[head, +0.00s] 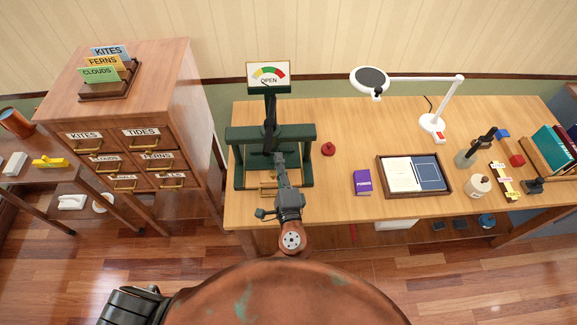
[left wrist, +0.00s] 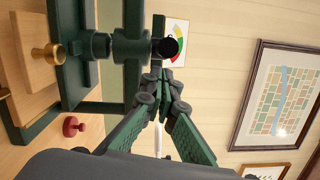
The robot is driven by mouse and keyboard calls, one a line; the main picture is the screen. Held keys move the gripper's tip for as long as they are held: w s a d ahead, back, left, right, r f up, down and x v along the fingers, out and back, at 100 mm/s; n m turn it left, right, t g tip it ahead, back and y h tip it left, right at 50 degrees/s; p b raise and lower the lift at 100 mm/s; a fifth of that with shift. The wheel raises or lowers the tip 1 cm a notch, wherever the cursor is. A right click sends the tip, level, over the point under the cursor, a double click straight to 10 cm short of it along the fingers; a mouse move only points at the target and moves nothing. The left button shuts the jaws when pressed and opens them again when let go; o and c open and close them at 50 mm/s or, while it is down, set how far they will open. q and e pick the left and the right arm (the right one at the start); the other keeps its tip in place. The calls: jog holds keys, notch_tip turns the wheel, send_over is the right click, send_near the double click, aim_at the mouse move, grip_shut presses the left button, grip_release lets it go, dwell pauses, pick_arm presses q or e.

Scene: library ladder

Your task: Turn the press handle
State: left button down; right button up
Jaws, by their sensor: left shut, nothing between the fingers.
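The green press (head: 305,150) stands at the left end of the wooden table. Its dark handle (head: 270,122) runs up and down in front of the frame. In the left wrist view the handle's round black knob (left wrist: 168,47) points toward the camera, beside the green hub (left wrist: 130,46). A gauge sign (head: 268,76) above the press reads OPEN. My left gripper (head: 279,158) is at the front of the press. It is shut and empty, with its fingertips (left wrist: 163,76) close to the knob; whether they touch cannot be told. My right gripper is out of view.
A red knobbed piece (head: 328,149) stands right of the press, and a purple book (head: 363,182) and framed tray (head: 447,175) lie beyond it. A white lamp (head: 432,122) stands farther right. A drawer cabinet (head: 180,105) is close on the left.

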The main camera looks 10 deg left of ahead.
pick_arm(q)
jog(key=a, duration=0.1)
jog(key=a+p, duration=0.1)
jog(key=shift+s+a+r, duration=0.2)
jog(key=shift+s+a, duration=0.15)
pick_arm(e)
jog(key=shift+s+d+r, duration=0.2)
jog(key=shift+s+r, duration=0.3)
pick_arm(q)
jog(key=shift+d, duration=0.1)
jog(key=w+d+b+v, duration=0.1)
jog(key=d+v, duration=0.1)
jog(key=v, duration=0.9)
jog(key=shift+s+f, duration=0.2)
jog(key=shift+f, duration=0.15)
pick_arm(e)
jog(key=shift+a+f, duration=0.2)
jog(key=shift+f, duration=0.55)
pick_arm(q)
jog(key=shift+d, duration=0.15)
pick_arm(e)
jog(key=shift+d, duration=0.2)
